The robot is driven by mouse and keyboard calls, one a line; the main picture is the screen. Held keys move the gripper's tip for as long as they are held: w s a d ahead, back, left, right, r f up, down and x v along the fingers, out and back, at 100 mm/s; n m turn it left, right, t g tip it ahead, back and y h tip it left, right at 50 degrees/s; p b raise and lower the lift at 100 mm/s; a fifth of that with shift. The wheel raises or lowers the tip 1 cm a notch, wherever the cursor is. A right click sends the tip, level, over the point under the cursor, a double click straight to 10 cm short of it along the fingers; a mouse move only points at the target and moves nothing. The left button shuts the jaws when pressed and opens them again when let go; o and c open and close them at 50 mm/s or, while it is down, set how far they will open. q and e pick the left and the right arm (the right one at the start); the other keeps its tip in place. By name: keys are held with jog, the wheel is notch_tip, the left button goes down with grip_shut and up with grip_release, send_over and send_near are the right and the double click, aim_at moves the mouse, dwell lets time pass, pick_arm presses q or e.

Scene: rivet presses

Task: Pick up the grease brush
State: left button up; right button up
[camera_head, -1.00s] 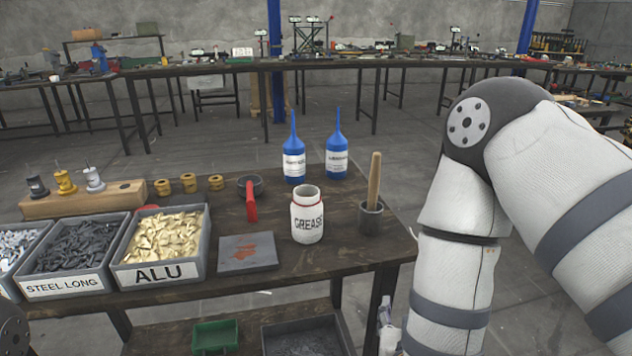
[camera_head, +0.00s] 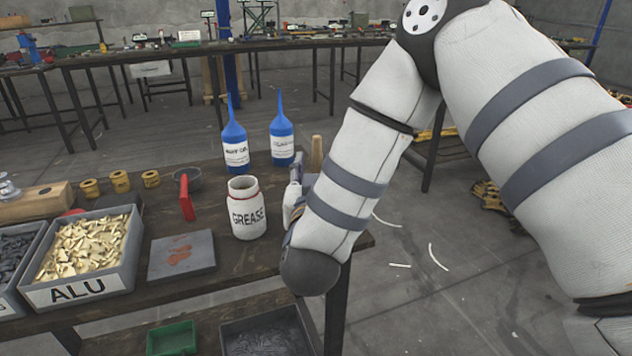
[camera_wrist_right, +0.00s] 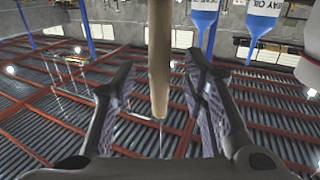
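The grease brush shows in the head view as a wooden handle (camera_head: 316,152), standing upright behind my right forearm; its lower part is hidden. My right gripper (camera_head: 296,172) is beside the handle, partly hidden by my own wrist. In the right wrist view the wooden handle (camera_wrist_right: 159,55) comes down from the top edge between the two dark fingers of my right gripper (camera_wrist_right: 162,100). The fingers are spread, with a gap on both sides of the handle. My left gripper is not in view.
The white grease jar (camera_head: 247,208) stands just left of my right gripper. Two blue bottles (camera_head: 234,145) (camera_head: 282,138) stand behind it. A red-handled tool (camera_head: 187,198), a grey plate (camera_head: 182,256) and the ALU bin (camera_head: 82,290) lie further left.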

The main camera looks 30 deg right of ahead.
aim_at(317, 136)
jog(key=shift+x, duration=1.05)
grip_shut()
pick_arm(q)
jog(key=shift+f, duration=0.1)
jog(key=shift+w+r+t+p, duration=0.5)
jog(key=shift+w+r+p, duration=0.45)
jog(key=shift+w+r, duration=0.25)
pick_arm(e)
notch_tip(317, 136, up, 10)
